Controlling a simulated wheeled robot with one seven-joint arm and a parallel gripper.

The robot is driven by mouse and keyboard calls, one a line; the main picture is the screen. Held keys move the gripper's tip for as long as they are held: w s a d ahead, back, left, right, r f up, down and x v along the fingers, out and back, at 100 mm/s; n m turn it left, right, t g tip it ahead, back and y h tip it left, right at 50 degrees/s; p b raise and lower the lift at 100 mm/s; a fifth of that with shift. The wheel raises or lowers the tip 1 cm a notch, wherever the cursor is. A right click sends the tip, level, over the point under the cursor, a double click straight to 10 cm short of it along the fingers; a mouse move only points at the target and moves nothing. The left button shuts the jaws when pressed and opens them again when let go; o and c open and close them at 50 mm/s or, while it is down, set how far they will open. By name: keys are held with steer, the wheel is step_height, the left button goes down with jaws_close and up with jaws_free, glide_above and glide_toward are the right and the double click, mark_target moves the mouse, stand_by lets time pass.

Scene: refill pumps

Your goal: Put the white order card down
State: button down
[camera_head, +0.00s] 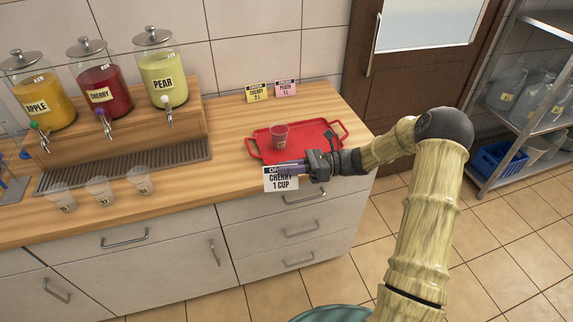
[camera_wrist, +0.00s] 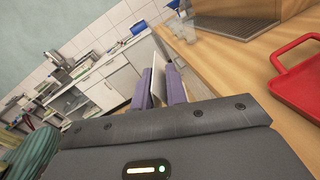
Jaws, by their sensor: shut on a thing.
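The white order card (camera_head: 282,181) reads "CHERRY 1 CUP" and hangs upright at the front edge of the counter. My gripper (camera_head: 284,169) is shut on its top part, which hides some of the heading. I cannot tell whether the card touches the counter edge.
A red tray (camera_head: 262,131) with a reddish cup (camera_head: 279,135) lies just behind my gripper. A yellow card (camera_head: 257,92) and a pink card (camera_head: 285,88) stand at the wall. Apple, cherry and pear dispensers (camera_head: 165,82) stand left, with clear cups (camera_head: 99,191) before them. Bare wood (camera_head: 225,165) lies left of the tray.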

steer(key=s+d+f+m+t+h, duration=0.1)
steer(key=d+f+m+t+h, duration=0.3)
steer(key=f+m+t+h, duration=0.5)
steer(key=s+d+f+m+t+h, duration=0.1)
steer(key=d+f+m+t+h, duration=0.3)
steer(key=f+m+t+h, duration=0.5)
steer(key=shift+d+f, duration=0.25)
steer(key=shift+d, duration=0.1)
steer(key=shift+w+r, duration=0.1)
steer(key=shift+r, duration=0.1)
steer(key=shift+d, duration=0.15)
